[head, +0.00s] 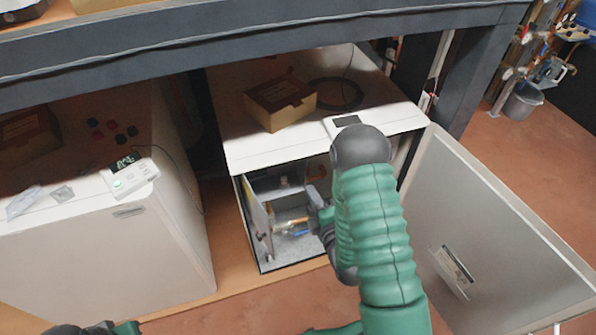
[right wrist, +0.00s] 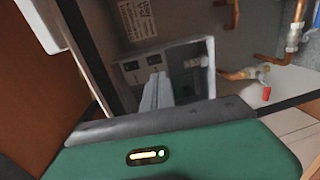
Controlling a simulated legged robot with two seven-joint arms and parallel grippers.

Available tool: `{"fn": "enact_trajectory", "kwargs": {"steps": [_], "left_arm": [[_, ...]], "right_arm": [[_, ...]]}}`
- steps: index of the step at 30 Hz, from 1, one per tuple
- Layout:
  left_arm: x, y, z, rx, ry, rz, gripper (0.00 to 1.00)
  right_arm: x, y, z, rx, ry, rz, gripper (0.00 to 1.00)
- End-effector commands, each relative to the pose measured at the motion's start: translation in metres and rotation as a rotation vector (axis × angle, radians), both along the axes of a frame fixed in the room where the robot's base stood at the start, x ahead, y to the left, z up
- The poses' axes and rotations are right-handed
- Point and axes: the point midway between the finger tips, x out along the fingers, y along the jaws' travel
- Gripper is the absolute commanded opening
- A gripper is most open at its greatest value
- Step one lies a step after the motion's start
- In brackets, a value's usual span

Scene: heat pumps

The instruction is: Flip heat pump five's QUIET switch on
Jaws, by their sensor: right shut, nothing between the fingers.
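A white heat pump (head: 240,145) stands under the shelf with its front door (head: 490,235) swung open to the right. I cannot read a number on it. My right arm reaches into its open front, and my right gripper (head: 318,215) is partly hidden there behind my arm. In the right wrist view the shut, empty fingers (right wrist: 155,93) point at a grey control panel (right wrist: 180,68) inside the cabinet. Small dark switches (right wrist: 131,67) show on the panel beside the fingertips. Their labels and positions are too small to tell, as is contact.
Copper pipes with a red-handled valve (right wrist: 266,93) lie right of the panel. A cardboard box (head: 280,100) sits on the heat pump. Another white unit (head: 110,240) stands left with a small controller (head: 130,178) on top. A dark shelf beam (head: 200,50) crosses above.

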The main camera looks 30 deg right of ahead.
Motion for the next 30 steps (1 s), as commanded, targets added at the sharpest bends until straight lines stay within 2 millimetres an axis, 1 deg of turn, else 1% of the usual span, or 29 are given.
{"fn": "enact_trajectory", "kwargs": {"steps": [1, 3, 8, 11, 12, 13, 15, 18, 21, 25, 30], "left_arm": [[0.000, 0.000, -0.023, 0.000, 0.001, 0.000, 0.00], [0.000, 0.000, -0.040, 0.000, 0.001, 0.001, 0.00], [0.000, 0.000, -0.075, 0.000, 0.001, 0.001, 0.00], [0.000, 0.000, -0.097, 0.000, 0.001, 0.001, 0.00], [-0.001, 0.000, -0.100, 0.000, 0.002, 0.000, 0.00], [-0.001, 0.000, -0.095, 0.000, 0.002, 0.000, 0.00], [0.000, 0.000, -0.096, 0.000, 0.000, 0.000, 0.00], [0.000, 0.000, -0.102, 0.000, 0.000, 0.000, 0.00], [0.000, 0.000, -0.105, 0.000, 0.000, 0.001, 0.00], [0.000, 0.000, -0.107, 0.000, 0.000, 0.001, 0.00], [0.000, 0.000, -0.106, 0.000, 0.001, 0.001, 0.00]], "right_arm": [[0.008, -0.002, -0.010, -0.003, -0.008, -0.001, 0.00], [0.015, -0.005, -0.013, -0.001, -0.009, -0.001, 0.00], [0.028, -0.008, -0.015, -0.002, -0.009, 0.000, 0.00], [0.049, -0.013, -0.017, -0.002, -0.010, 0.000, 0.00], [0.057, -0.015, -0.015, -0.001, -0.007, 0.000, 0.00], [0.063, -0.017, -0.012, 0.000, -0.004, 0.000, 0.00], [0.078, -0.020, -0.013, 0.001, -0.003, -0.001, 0.00], [0.095, -0.025, -0.015, 0.001, -0.002, -0.001, 0.00], [0.107, -0.027, -0.016, 0.003, -0.002, 0.000, 0.00], [0.114, -0.029, -0.016, 0.002, 0.001, 0.000, 0.00], [0.114, -0.029, -0.016, 0.002, 0.001, 0.000, 0.00]]}}
